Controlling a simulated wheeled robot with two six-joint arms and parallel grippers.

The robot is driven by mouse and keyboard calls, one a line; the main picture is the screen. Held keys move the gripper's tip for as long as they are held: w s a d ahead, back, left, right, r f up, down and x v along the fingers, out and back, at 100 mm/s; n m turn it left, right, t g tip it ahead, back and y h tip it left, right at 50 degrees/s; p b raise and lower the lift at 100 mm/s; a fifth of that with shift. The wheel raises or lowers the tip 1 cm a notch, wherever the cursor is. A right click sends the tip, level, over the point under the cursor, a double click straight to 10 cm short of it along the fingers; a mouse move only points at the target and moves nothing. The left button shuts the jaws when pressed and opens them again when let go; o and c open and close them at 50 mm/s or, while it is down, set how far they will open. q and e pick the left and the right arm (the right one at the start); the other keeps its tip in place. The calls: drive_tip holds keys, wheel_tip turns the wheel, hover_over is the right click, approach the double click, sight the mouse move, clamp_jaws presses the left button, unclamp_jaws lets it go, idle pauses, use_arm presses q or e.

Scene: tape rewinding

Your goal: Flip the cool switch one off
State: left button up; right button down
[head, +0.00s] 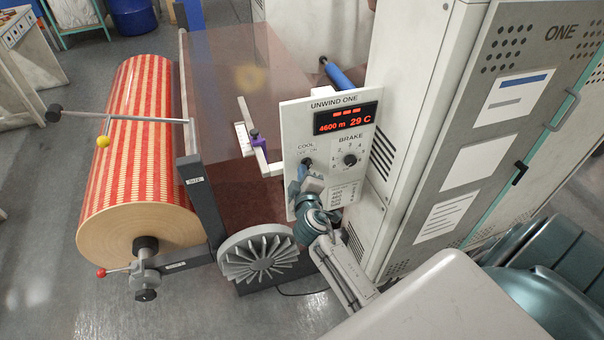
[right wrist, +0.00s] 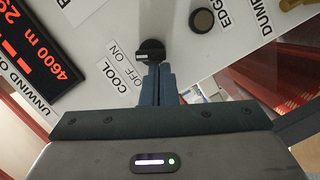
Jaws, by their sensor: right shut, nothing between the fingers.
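The cool switch (head: 306,162) is a small black knob on the white UNWIND ONE panel (head: 325,180), beside the labels COOL, OFF and ON. In the right wrist view the switch (right wrist: 152,48) has a pale mark on the side facing the labels; I cannot tell which position it is set to. My right gripper (head: 303,174) is shut and empty, with its blue-grey fingers just below the switch. In the right wrist view the closed fingertips (right wrist: 158,68) are right at the knob's edge; touching or just apart, I cannot tell. My left gripper is not in view.
The brake dial (head: 350,160) is right of the switch, under the red display (head: 345,119) reading 4600 m and 29 C. A grey cabinet (head: 420,120) stands close on the right. A striped roll (head: 135,140) and a grey finned disc (head: 260,258) are left of the panel.

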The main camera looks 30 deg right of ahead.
drive_tip(key=shift+d+f+n, duration=0.1)
drive_tip(key=shift+f+n, duration=0.1)
drive_tip(key=shift+n, duration=0.1)
drive_tip(key=n+b, duration=0.1)
drive_tip(key=n, duration=0.1)
drive_tip(key=n+h+b, duration=0.1)
drive_tip(key=n+b, duration=0.1)
drive_tip(key=f+n+t+b, duration=0.1)
drive_tip(key=n+b, duration=0.1)
drive_tip(key=shift+d, duration=0.2)
drive_tip(key=shift+f, duration=0.1)
